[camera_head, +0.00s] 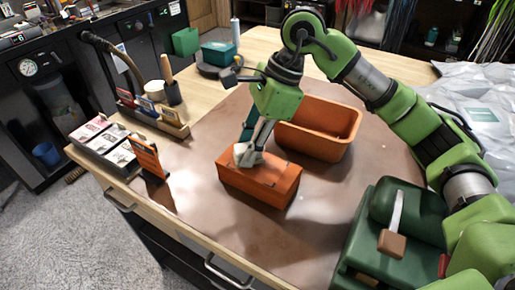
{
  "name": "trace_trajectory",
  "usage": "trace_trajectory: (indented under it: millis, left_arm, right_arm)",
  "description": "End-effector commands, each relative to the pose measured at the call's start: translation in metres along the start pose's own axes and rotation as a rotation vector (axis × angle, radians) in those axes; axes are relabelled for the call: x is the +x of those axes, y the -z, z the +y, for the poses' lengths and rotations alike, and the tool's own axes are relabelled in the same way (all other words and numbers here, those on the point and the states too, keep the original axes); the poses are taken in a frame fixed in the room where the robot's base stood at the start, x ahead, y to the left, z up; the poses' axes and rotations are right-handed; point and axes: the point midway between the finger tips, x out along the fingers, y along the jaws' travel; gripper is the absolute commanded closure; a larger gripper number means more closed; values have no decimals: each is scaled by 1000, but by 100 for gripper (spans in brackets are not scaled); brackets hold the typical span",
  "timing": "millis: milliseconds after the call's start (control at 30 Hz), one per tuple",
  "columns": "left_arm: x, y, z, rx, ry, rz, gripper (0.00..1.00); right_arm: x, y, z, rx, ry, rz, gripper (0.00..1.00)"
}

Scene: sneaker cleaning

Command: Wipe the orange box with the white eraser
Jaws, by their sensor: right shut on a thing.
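An orange box (262,182) sits on the brown mat near the front middle of the table. My right gripper (246,154) comes down from above, pointing at the box's top near its left end. It is shut on a small white eraser (242,156), which appears to rest on the top face of the box. The fingers partly hide the eraser, so I cannot tell its full shape. My left gripper is not in view.
An open orange bin (335,131) stands just behind the box. A dark green case (408,230) is at the right front. A small orange sign (149,158) and a card tray (106,143) stand at the left. The brown mat (215,221) is clear in front.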

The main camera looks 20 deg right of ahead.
Motion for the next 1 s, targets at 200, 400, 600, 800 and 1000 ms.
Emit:
trace_trajectory:
  millis: [200, 400, 600, 800, 1000]
  left_arm:
    - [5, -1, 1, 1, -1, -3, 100]
    - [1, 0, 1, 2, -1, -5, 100]
    - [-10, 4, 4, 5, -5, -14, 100]
    - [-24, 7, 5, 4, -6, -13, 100]
    - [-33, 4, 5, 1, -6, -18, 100]
  right_arm:
    - [6, 2, 0, 1, -2, 1, 93]
    - [-2, -1, 0, 1, -1, 1, 93]
    - [-22, -10, 0, 0, -1, 0, 93]
    - [-43, -18, 0, 1, 0, 0, 93]
    - [-56, -23, 0, 0, 0, 0, 93]
